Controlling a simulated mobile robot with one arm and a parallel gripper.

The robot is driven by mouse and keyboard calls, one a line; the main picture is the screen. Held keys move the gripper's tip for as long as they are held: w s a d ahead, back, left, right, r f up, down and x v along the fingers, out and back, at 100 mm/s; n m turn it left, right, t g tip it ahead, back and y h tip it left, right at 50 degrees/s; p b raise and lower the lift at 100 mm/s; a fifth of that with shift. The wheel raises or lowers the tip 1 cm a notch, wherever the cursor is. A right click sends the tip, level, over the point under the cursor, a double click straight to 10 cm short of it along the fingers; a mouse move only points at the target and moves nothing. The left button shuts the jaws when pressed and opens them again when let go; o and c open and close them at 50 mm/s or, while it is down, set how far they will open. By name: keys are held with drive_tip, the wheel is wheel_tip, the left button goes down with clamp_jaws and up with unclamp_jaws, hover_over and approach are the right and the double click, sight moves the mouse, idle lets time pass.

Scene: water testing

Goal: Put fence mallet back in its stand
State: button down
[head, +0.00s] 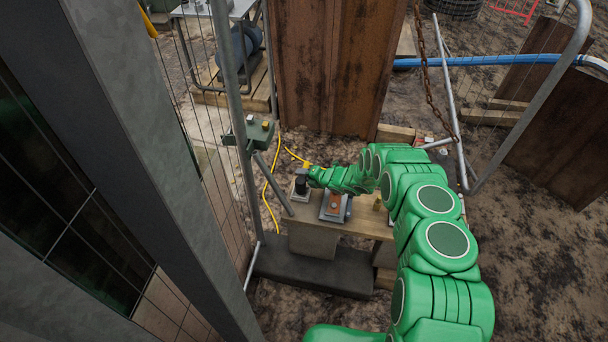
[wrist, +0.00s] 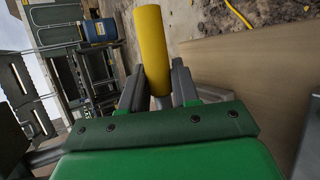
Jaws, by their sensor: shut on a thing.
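My gripper (wrist: 158,82) is shut on a yellow cylinder, which looks like the handle of the fence mallet (wrist: 150,40). The handle sticks out beyond the fingers in the wrist view, and no mallet head shows there. In the head view my gripper (head: 309,173) is at the left end of the bench, with a small bit of yellow at its tip. A black upright piece on a pale square base (head: 300,186) is right below it. I cannot tell whether this is the stand or part of the mallet, or whether they touch.
The wooden bench (head: 347,227) also holds a grey device with an orange-brown face (head: 334,205) and a small brass-coloured piece (head: 377,204). A wire fence with a green box (head: 256,132) stands at left. A rusty sheet (head: 335,70) stands behind. A yellow cable (head: 268,190) hangs nearby.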

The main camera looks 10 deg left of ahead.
drive_tip(key=shift+f, duration=0.35)
drive_tip(key=c, duration=0.8)
unclamp_jaws()
drive_tip(key=shift+o, duration=0.2)
drive_tip(key=shift+d, duration=0.1)
drive_tip(key=shift+v, duration=3.85)
